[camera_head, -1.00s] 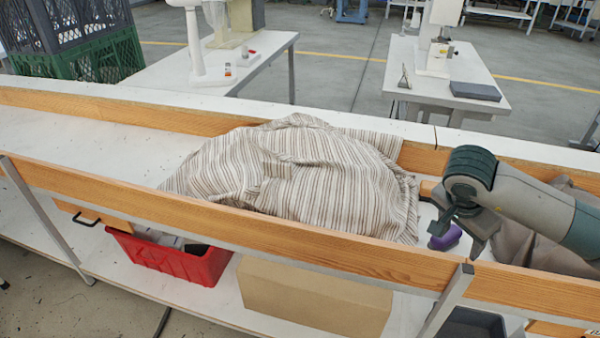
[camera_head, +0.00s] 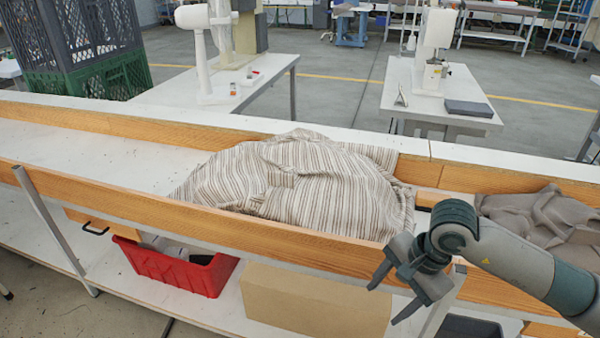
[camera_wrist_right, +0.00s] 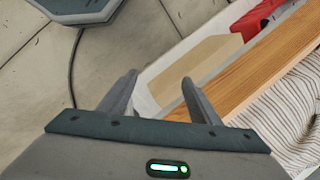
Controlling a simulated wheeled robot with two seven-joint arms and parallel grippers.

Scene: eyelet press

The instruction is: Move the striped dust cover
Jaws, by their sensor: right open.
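The striped dust cover (camera_head: 300,185) lies heaped in the wooden-sided trough of the bench in the head view, bulging over something hidden beneath it. Part of it shows at the lower right of the right wrist view (camera_wrist_right: 290,115). My right gripper (camera_head: 382,300) is open and empty. It is in front of the bench's near wooden rail, to the right of the cover and apart from it. In the right wrist view its two fingers (camera_wrist_right: 158,85) stand apart with nothing between them. My left gripper is not in view.
The near wooden rail (camera_head: 200,216) runs between my right gripper and the cover. A brown-grey cloth (camera_head: 550,215) lies right of the cover. A red bin (camera_head: 180,270) and a cardboard box (camera_head: 315,305) stand on the lower shelf. The trough's left part is clear.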

